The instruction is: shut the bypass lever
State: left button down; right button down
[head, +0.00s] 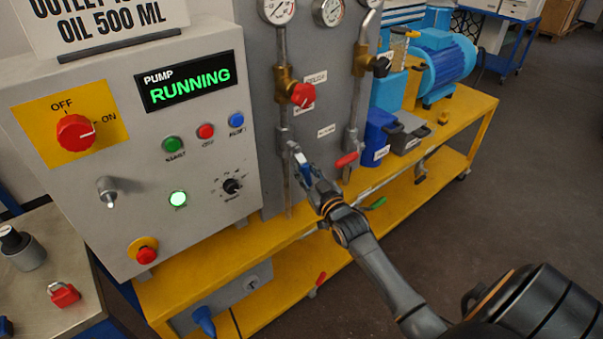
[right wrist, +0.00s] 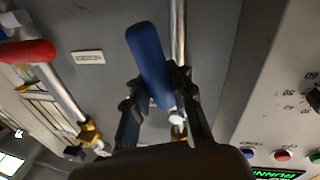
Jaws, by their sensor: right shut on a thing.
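A lever with a blue handle (head: 303,169) sits on the left vertical pipe of the grey panel, just right of the control box. My right gripper (head: 306,176) reaches it from the lower right. In the right wrist view the blue handle (right wrist: 149,58) stands between the two fingers of my right gripper (right wrist: 153,88), which are shut on it. The tag beside it is too small to read, so I cannot confirm from a label that this is the bypass lever. My left gripper is not in view.
A red-handled lever (head: 346,160) sits on the right pipe, close to my right gripper; it also shows in the right wrist view (right wrist: 27,52). A red valve knob (head: 303,95) is above. The control box display (head: 189,81) reads "PUMP RUNNING". A yellow bench (head: 190,262) lies below.

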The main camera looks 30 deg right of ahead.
jog(key=d+r+n+t+y+b, duration=0.2)
jog(key=d+r+n+y, duration=0.2)
jog(key=n, duration=1.4)
jog(key=shift+d+r, duration=0.7)
jog(key=shift+r, duration=0.4)
jog(key=shift+w, duration=0.1)
jog(key=c, duration=1.3)
grip_release()
jog(key=shift+o, duration=0.8)
jog(key=shift+r, duration=0.25)
